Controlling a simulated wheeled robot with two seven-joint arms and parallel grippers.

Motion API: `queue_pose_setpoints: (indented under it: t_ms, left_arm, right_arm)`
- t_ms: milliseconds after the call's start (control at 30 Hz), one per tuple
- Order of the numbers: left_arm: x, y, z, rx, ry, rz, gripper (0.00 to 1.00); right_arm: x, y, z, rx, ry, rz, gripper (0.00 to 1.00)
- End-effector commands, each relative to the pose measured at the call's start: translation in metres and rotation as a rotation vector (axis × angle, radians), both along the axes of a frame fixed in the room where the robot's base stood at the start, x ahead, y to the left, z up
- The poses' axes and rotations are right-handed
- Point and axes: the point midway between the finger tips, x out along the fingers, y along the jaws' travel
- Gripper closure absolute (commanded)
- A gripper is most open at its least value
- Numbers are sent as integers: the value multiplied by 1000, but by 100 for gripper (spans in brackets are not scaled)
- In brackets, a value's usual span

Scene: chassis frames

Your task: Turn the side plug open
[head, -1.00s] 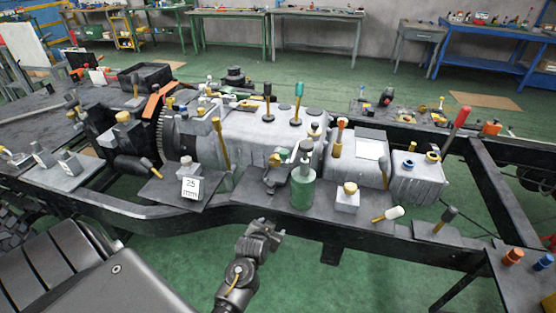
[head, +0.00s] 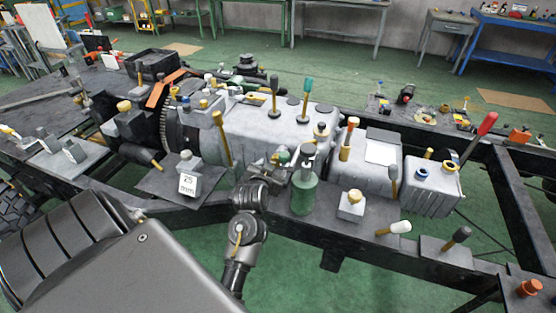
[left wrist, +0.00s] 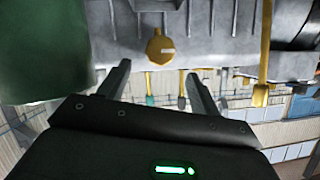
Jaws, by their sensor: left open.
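The side plug (left wrist: 158,47), a round brass-coloured disc with a pale mark, sits on the side of the grey gearbox casing (left wrist: 200,22) in the left wrist view. My left gripper (left wrist: 157,76) is open and empty, with the plug between and just beyond its fingertips, apart from them. In the head view my left gripper (head: 276,162) is at the near side of the gearbox casing (head: 255,130), just left of the green bottle (head: 303,190). The plug cannot be made out in the head view. My right gripper is not in view.
The green bottle (left wrist: 45,50) stands close beside my left gripper. A brass lever (head: 222,138) rises to its left, and a block with a "25 mm" card (head: 188,184) stands further left. A block with a brass knob (head: 352,204) is to the right. The black frame rail (head: 395,250) runs along the front.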

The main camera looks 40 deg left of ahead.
Motion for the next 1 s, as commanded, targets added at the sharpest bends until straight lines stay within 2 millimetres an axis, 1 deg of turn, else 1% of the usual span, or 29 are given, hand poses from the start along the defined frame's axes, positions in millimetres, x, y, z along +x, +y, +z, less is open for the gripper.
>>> queue_pose_setpoints:
  t_ms: [67,200,333,433,600,867,1000]
  left_arm:
    - [13,7,-6,0,2,1,36]
    - [36,18,-16,-1,1,2,36]
    - [53,26,-23,-1,0,2,36]
    - [62,31,-28,0,2,1,36]
    - [70,34,-31,-2,0,2,36]
    - [71,34,-32,-1,0,2,36]
    - [71,34,-32,-1,0,2,53]
  right_arm:
    - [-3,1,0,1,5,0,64]
    - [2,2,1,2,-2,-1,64]
    - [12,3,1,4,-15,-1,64]
    - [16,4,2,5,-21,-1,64]
    - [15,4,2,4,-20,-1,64]
    - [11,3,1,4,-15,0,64]
    - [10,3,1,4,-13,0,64]
